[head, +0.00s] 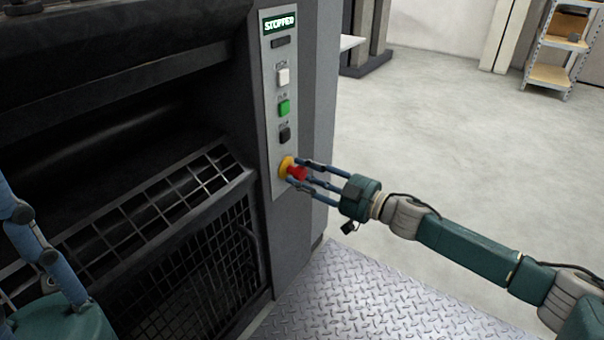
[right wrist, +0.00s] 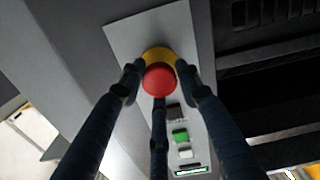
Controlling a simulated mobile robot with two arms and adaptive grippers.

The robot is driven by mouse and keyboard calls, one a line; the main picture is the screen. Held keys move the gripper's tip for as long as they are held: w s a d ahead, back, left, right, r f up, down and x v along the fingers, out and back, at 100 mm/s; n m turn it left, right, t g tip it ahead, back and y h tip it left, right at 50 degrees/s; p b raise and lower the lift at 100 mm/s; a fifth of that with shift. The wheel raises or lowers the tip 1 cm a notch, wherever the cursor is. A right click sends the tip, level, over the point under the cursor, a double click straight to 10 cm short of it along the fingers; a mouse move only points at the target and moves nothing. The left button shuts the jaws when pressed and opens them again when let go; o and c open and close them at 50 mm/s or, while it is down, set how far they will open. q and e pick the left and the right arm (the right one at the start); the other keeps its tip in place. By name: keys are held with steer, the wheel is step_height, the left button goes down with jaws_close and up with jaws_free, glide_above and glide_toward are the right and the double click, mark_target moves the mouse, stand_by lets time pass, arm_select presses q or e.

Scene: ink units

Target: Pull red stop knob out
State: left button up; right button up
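The red stop knob (head: 297,173) sits on a yellow collar (head: 286,166) low on the grey control panel. In the right wrist view the red knob (right wrist: 159,79) shows face-on, with the yellow collar (right wrist: 158,54) behind it. My right gripper (head: 298,176) has its three blue fingers around the knob, tips near the collar. In the right wrist view its fingers (right wrist: 159,80) show narrow gaps beside the knob, so it looks open; contact is hard to judge. My left gripper (head: 22,225) is at the lower left edge, partly cut off, away from the panel.
A wire guard (head: 200,265) is left of the panel. The floor (head: 450,130) at right is clear.

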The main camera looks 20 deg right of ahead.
steer(key=o, duration=0.3)
steer(key=shift+s+d+r, duration=0.1)
steer(key=shift+s+r, duration=0.1)
steer(key=shift+f, duration=0.15)
steer(key=v, duration=1.2)
steer(key=shift+d, duration=0.1)
